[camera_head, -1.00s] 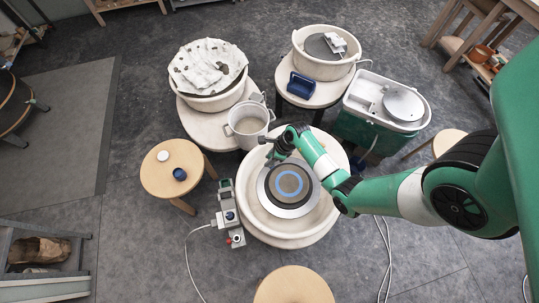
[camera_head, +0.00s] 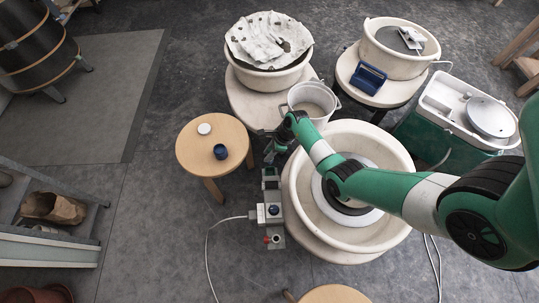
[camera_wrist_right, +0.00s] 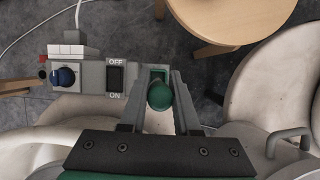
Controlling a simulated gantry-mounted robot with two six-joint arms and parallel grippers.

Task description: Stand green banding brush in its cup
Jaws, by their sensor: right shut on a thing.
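My right gripper (camera_head: 269,154) hangs between the wheel basin and the round wooden stool, above the control box. In the right wrist view its jaws (camera_wrist_right: 159,92) are shut on the green banding brush (camera_wrist_right: 159,97), whose rounded green end faces the camera. The rest of the brush is hidden behind that end. A small dark blue cup (camera_head: 220,152) stands on the stool, left of the gripper; I cannot tell whether it is the brush's cup. My left gripper is in neither view now.
The control box (camera_head: 270,212) sits beside the wheel basin (camera_head: 397,155); its OFF/ON switch (camera_wrist_right: 115,77) is close to the jaws. A white bucket (camera_head: 311,98) stands behind my gripper. The stool top (camera_head: 195,166) also holds a white disc (camera_head: 204,128).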

